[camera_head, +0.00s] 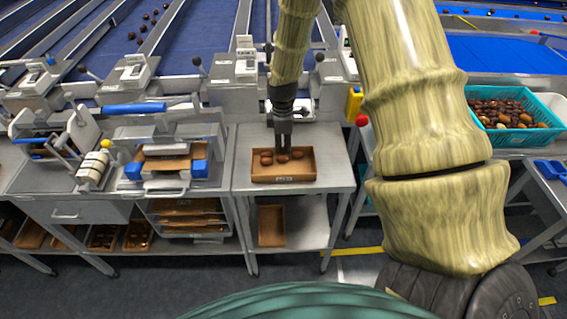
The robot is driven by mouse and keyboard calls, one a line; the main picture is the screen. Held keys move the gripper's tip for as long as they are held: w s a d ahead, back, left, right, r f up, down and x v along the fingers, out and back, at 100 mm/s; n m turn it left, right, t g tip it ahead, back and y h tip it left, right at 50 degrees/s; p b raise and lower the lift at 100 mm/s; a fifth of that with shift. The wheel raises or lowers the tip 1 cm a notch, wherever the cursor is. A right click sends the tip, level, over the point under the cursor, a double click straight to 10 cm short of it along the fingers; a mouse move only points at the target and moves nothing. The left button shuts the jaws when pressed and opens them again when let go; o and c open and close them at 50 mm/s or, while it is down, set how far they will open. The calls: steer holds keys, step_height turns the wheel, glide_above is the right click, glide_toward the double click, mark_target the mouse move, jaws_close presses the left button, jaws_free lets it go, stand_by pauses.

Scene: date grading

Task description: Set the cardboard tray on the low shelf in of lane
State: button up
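A brown cardboard tray (260,178) with several dark dates in it sits on the grey metal table (338,172) at the middle. A pale label shows on its front wall. A second cardboard tray (271,226) stands on the low shelf (308,235) under this table, at the shelf's left side; it looks empty from here. My gripper (283,152) points down over the upper tray, its tips close to the dates. Whether it touches a date or is open or shut is too small to tell.
A teal basket of dates (540,140) stands at the right. My arm hides part of the right side.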

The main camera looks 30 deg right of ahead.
steer(key=shift+f, duration=0.9)
jaws_close()
steer(key=shift+r, duration=0.1)
steer(key=shift+r+b, duration=0.7)
steer(key=shift+r, duration=0.85)
steer(key=shift+s+r, duration=0.1)
steer(key=shift+s, duration=0.1)
steer(key=s+d+b, duration=0.1)
steer(key=s, duration=0.4)
steer(key=s+d+r+b, duration=0.1)
steer(key=s+d+b, duration=0.1)
steer(key=s, duration=0.2)
steer(key=s+d+b, duration=0.1)
steer(key=s+d, duration=0.1)
steer(key=s, duration=0.3)
steer(key=shift+s+d+r, duration=0.25)
steer(key=shift+s+r, duration=0.05)
steer(key=shift+s, duration=0.05)
